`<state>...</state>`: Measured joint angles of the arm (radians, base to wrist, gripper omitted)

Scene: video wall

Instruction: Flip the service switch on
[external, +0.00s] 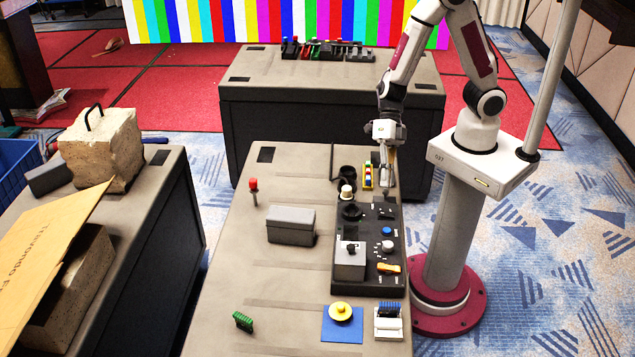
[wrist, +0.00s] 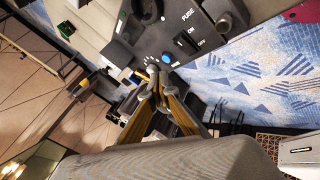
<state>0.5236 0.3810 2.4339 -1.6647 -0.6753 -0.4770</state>
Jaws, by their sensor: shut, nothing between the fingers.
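A dark control panel (external: 370,281) lies along the right side of the near table and also shows in the wrist view (wrist: 211,68). A black switch (wrist: 186,43) sits on it beside small ON and OFF marks, near a FUSE label. It seems to be the small dark shape (external: 384,213) in the external view. Which way it is set is too small to tell. My gripper (external: 386,190) points down over the panel's far part, just beyond the switch. Its fingertips (wrist: 152,80) are together and empty; I cannot tell whether they touch the panel.
A blue knob (external: 387,231), a yellow lever (external: 389,268) and a grey box with a black knob (external: 350,266) crowd the panel. A white-topped knob (external: 346,189) stands at its far left. A grey case (external: 291,224) lies left of the panel, with bare table around it.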

